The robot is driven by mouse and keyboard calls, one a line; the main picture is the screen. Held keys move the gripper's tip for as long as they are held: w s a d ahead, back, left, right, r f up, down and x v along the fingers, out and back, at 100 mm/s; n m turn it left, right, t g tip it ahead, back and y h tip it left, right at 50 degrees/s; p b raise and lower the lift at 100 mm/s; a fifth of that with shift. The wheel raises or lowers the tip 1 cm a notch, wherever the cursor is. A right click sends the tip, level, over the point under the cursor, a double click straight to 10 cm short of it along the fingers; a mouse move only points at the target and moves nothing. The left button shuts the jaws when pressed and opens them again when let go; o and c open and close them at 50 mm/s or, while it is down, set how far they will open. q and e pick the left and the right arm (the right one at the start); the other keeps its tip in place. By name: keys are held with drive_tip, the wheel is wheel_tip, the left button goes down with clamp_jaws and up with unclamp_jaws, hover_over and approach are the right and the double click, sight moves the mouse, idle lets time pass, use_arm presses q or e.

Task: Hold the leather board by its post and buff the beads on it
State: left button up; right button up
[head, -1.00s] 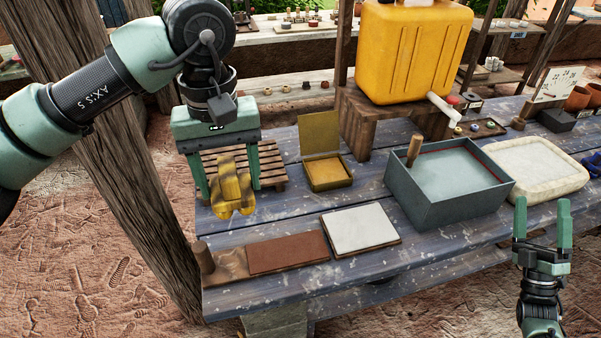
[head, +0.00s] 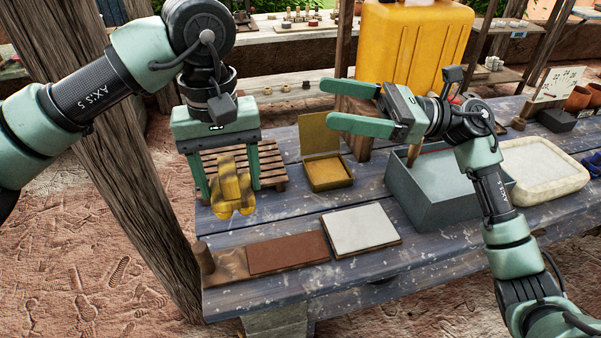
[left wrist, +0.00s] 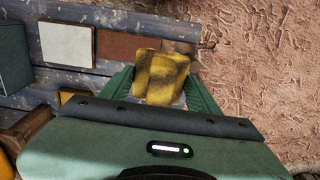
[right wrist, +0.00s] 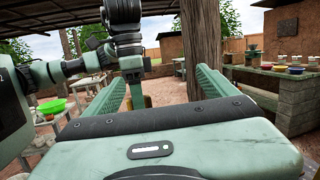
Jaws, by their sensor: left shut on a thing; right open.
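The leather board (head: 287,253) lies flat near the table's front left corner, a brown pad on a wooden base. Its short round wooden post (head: 204,258) stands upright at the left end. I can make out no beads on it. My left gripper (head: 228,192) points down behind the board, shut on a mottled yellow piece (head: 232,183), like folded cloth. The left wrist view also shows the yellow piece (left wrist: 162,76) and, beyond it, part of the leather board (left wrist: 128,46). My right gripper (head: 330,105) is open and empty, raised over the table's back, pointing left.
A white pad (head: 360,229) lies right of the board. An open yellow box (head: 327,172) and a slatted wooden rack (head: 270,168) stand behind. A grey basin (head: 425,207), a pale tray (head: 540,172) and a yellow jerrycan (head: 410,45) are further right. A wooden pole (head: 130,170) rises at left.

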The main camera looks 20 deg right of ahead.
sight(226, 187)
drive_tip(key=s+a+f+n+g+h, duration=0.2)
drive_tip(key=s+a+f+g, duration=0.2)
drive_tip(key=a+f, duration=0.5)
drive_tip(key=a, duration=0.7)
drive_tip(key=a+f, duration=0.1)
drive_tip(key=a, duration=0.2)
drive_tip(key=shift+w+a+f, duration=0.1)
drive_tip(key=shift+w+a, duration=0.15)
drive_tip(key=shift+a, duration=0.05)
use_arm(q)
drive_tip(key=shift+w, duration=0.1)
use_arm(e)
drive_tip(key=c, duration=1.7)
use_arm(q)
drive_tip(key=o, duration=1.3)
use_arm(e)
drive_tip(key=shift+o, duration=0.2)
